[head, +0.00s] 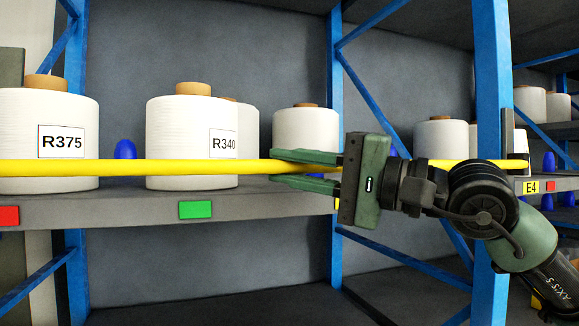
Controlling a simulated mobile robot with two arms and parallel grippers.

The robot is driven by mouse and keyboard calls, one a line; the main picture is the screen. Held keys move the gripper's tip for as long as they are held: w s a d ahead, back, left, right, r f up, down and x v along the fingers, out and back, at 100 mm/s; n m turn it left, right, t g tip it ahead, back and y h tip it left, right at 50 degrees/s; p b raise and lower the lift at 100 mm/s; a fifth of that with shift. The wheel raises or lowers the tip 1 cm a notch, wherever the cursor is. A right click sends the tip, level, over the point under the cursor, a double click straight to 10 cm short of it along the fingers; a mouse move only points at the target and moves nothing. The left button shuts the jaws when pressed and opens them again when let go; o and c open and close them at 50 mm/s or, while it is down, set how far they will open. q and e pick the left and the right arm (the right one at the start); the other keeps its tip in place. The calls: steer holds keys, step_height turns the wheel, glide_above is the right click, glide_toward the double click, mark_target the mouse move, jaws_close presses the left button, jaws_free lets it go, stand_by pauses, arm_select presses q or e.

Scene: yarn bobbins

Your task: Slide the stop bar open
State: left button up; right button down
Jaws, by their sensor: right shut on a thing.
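The yellow stop bar (120,167) runs level across the front of the shelf, in front of the bobbins. It shows on both sides of my right gripper. My right gripper (305,168) comes in from the right with its fingers pointing left. Its green fingers are closed around the bar, one above and one below. My gripper body and arm hide part of the bar. My left gripper is not in view.
White bobbins labelled R375 (50,145) and R340 (190,140) stand behind the bar on the grey shelf (125,209). Another bobbin (305,128) stands behind my fingers. Blue rack posts (491,90) rise at the right. The shelf front has red and green tags (195,210).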

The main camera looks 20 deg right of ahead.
stand_by(0.9)
step_height(320, 180, down, 9)
steer(key=b, duration=0.8)
steer(key=shift+r, duration=0.3)
steer(key=c, duration=1.3)
jaws_free()
steer(key=b+v, duration=0.3)
steer(key=v, duration=0.4)
steer(key=shift+s+d, duration=0.25)
steer(key=shift+s, duration=0.05)
